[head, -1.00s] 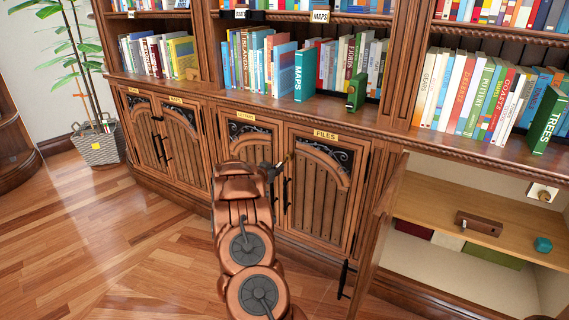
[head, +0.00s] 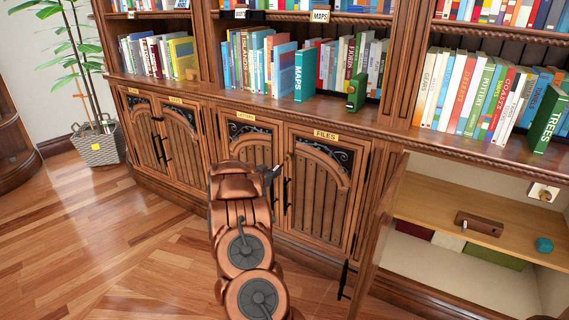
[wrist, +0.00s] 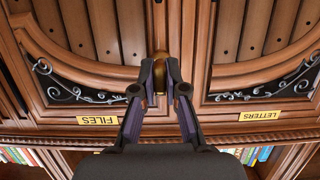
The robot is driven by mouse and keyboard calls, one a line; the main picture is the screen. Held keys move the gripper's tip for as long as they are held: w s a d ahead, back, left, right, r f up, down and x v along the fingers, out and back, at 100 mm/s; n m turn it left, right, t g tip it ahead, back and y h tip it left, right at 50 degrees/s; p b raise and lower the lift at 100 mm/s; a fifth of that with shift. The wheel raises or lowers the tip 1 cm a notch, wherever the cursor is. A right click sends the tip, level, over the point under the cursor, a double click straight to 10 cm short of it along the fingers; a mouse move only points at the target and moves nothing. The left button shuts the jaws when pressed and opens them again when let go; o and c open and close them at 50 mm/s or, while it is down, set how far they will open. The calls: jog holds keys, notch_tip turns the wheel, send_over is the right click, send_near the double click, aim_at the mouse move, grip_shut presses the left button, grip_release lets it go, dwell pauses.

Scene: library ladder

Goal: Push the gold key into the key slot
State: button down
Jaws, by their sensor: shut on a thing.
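My gripper (head: 274,172) is in front of the cabinet doors labelled LETTERS and FILES. In the wrist view its two fingers (wrist: 160,72) point at the seam between these doors. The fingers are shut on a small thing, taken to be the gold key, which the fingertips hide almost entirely. A gold fitting (wrist: 160,56), likely the key slot's plate, shows just behind the fingertips. It is a small brass spot (head: 290,157) in the head view, right of the fingertips and slightly above them. Whether the key touches the slot cannot be told.
Dark door handles (head: 286,192) hang just below the gripper. An open cabinet door (head: 381,225) stands out at right, beside a shelf (head: 430,205) with a brown block (head: 478,224) and a teal piece (head: 544,245). Bookshelves are above; the floor at left is clear.

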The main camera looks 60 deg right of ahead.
jog(key=a+f, duration=0.1)
jog(key=a, duration=0.9)
jog(key=shift+s, duration=0.2)
dwell(0.5)
jog(key=shift+f, duration=0.1)
